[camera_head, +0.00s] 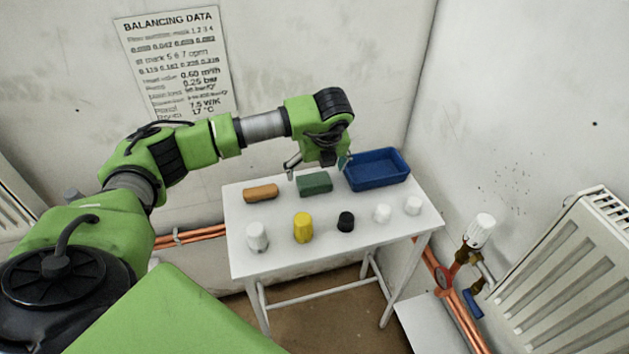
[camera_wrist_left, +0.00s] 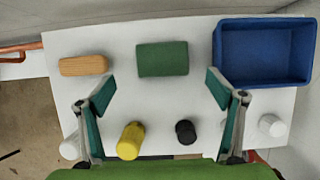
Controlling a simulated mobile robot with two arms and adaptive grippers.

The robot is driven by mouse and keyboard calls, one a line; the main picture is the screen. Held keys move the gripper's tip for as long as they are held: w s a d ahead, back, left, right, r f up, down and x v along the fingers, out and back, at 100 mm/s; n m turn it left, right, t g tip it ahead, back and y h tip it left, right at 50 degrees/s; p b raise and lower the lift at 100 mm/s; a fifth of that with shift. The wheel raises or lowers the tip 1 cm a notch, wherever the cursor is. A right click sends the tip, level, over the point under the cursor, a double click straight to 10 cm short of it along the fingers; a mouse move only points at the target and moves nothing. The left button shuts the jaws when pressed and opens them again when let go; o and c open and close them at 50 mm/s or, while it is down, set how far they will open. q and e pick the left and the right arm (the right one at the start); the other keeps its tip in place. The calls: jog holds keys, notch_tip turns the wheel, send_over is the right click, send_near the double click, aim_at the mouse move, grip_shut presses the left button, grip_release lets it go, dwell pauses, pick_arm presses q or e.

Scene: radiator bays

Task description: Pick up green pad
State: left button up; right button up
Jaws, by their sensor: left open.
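The green pad (camera_head: 314,184) lies on the white table, between an orange-brown block and a blue tray. In the left wrist view the green pad (camera_wrist_left: 162,58) lies flat, ahead of and between the fingers. My left gripper (camera_head: 317,165) is open and empty above the back of the table, over the pad. In the left wrist view the fingers (camera_wrist_left: 161,93) are spread wide, wider apart than the pad, and do not touch it. My right gripper shows in neither view.
The orange-brown block (camera_head: 261,193) is left of the pad; the blue tray (camera_head: 378,181) is close on its right. A yellow cap (camera_head: 303,227), a black cap (camera_head: 346,222) and several white caps stand along the front. A radiator (camera_head: 572,285) is at the right.

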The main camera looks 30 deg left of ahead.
aim_at(315, 180)
pick_arm(q)
jog(key=shift+w+a+f, duration=0.15)
jog(key=shift+w+f, duration=0.05)
jog(key=shift+f, duration=0.4)
jog(key=shift+w+f, duration=0.1)
jog(key=shift+f, duration=0.15)
jog(key=shift+w+a+f+p, duration=0.15)
jog(key=shift+a+f+p, duration=0.1)
jog(key=shift+f+p, duration=0.3)
jog(key=p+x, duration=0.1)
jog(key=x, duration=0.2)
jog(key=shift+w+f, duration=0.1)
jog(key=shift+f, duration=0.2)
jog(key=shift+w+a+f, duration=0.1)
jog(key=shift+f, duration=0.1)
jog(key=c, duration=1.1)
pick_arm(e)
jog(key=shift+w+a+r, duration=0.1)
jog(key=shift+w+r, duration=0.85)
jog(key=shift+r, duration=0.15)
